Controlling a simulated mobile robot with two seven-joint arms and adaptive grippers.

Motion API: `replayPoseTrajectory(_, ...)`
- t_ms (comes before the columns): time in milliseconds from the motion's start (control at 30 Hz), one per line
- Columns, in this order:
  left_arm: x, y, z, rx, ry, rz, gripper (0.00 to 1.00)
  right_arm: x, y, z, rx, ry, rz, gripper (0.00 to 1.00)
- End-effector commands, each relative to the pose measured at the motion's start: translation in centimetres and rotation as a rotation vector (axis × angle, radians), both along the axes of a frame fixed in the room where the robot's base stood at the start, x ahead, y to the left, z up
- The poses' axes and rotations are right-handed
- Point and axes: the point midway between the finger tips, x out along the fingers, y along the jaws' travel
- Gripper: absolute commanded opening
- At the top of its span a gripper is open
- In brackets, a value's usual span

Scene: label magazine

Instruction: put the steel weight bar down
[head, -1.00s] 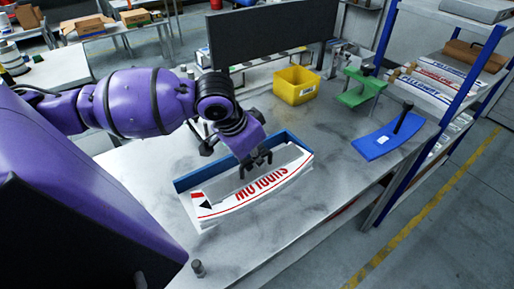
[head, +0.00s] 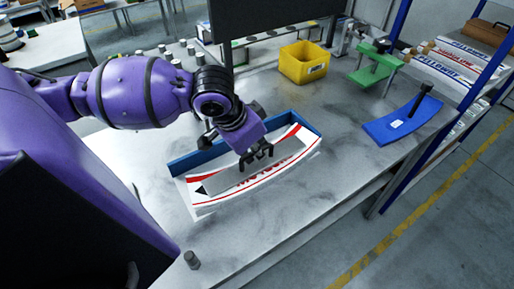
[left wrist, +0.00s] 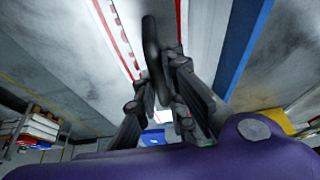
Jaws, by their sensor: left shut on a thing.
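The steel weight bar (head: 284,152) is a long grey strip lying lengthwise over the white label stack (head: 215,207) with red print, in the blue-walled magazine (head: 196,158). It covers most of the lettering. My left gripper (head: 257,156) is above the bar's middle, shut on its dark handle. In the left wrist view the dark handle (left wrist: 151,45) stands between the fingers, with the grey bar (left wrist: 133,18) behind it. I cannot tell whether the bar touches the labels or hovers just above. My right gripper is not in view.
A yellow bin (head: 304,64) and a green fixture (head: 375,66) stand behind the magazine. A blue curved plate (head: 392,127) with a black handle lies at right, near a shelf of labels. The bench between magazine and plate is clear.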

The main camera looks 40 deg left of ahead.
Motion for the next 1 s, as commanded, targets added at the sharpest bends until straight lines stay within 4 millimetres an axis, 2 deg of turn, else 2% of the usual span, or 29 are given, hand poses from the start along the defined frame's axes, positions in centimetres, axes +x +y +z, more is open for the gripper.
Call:
replayPoseTrajectory(100, 0.2, 0.0, 0.2, -0.001, -0.009, -0.001, 0.0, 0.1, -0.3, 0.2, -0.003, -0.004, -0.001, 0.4)
replayPoseTrajectory(133, 0.0, 0.0, -0.1, 0.0, -0.002, 0.0, 0.1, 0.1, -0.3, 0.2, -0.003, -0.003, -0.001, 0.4)
replayPoseTrajectory(300, 0.0, 0.0, -0.1, 0.0, -0.002, 0.0, 0.29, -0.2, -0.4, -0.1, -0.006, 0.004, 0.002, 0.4)
replayPoseTrajectory(667, 0.0, 0.1, 0.4, 0.002, -0.004, 0.0, 0.29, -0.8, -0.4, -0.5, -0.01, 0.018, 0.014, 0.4)
replayPoseTrajectory(767, -0.4, 0.3, 1.6, 0.002, -0.005, 0.001, 0.29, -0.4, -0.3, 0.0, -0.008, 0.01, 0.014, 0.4)
replayPoseTrajectory(1000, -2.3, 0.9, 6.6, 0.004, -0.011, 0.001, 0.29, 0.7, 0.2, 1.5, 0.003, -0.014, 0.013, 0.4)
